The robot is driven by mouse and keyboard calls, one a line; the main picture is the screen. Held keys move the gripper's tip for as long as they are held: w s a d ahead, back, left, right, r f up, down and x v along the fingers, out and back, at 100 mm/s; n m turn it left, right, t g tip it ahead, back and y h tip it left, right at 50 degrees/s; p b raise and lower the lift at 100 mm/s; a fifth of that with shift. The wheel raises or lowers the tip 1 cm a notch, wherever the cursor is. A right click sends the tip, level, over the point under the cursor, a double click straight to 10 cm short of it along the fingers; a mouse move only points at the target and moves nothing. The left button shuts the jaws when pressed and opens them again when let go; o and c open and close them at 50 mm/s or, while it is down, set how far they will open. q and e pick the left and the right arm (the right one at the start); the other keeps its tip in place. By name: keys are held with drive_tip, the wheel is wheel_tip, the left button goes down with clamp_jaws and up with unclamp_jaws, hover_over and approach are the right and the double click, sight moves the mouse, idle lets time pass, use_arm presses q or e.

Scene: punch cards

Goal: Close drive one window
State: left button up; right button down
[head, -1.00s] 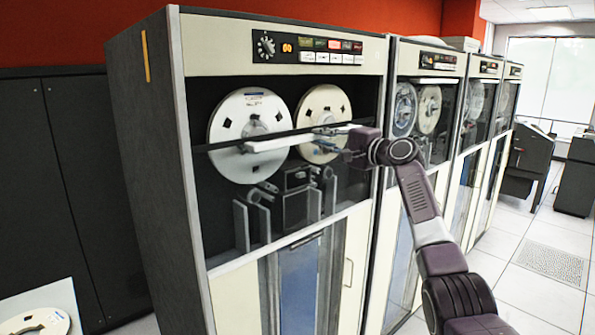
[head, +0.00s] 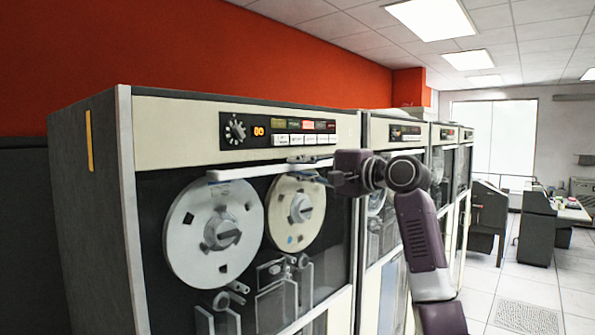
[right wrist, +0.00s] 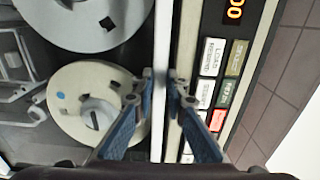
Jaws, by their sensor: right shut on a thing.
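Drive one is the nearest tape drive cabinet (head: 160,128), with its control panel at the top. Its window's white edge bar (head: 250,171) runs across the front just below the cream header, above the two reels. My right gripper (head: 308,167) is shut on this bar near its right part. In the right wrist view the blue-grey fingers (right wrist: 164,98) pinch the white bar (right wrist: 162,40) from both sides, close beside the header. The window's glass spans the reels below the bar. My left gripper is not in view.
A large white reel (head: 215,232) and a cream reel (head: 295,212) sit behind the window. Labelled buttons (head: 300,139) and a knob are just above the bar. More drives (head: 397,160) stand in a row to the right. Open floor lies farther right.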

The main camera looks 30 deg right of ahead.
drive_tip(key=c, duration=2)
unclamp_jaws()
drive_tip(key=shift+r, duration=0.4)
drive_tip(key=shift+o, duration=0.3)
drive_tip(key=shift+f, duration=0.1)
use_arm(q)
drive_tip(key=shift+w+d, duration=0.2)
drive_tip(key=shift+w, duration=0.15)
use_arm(e)
drive_tip(key=v, duration=1.2)
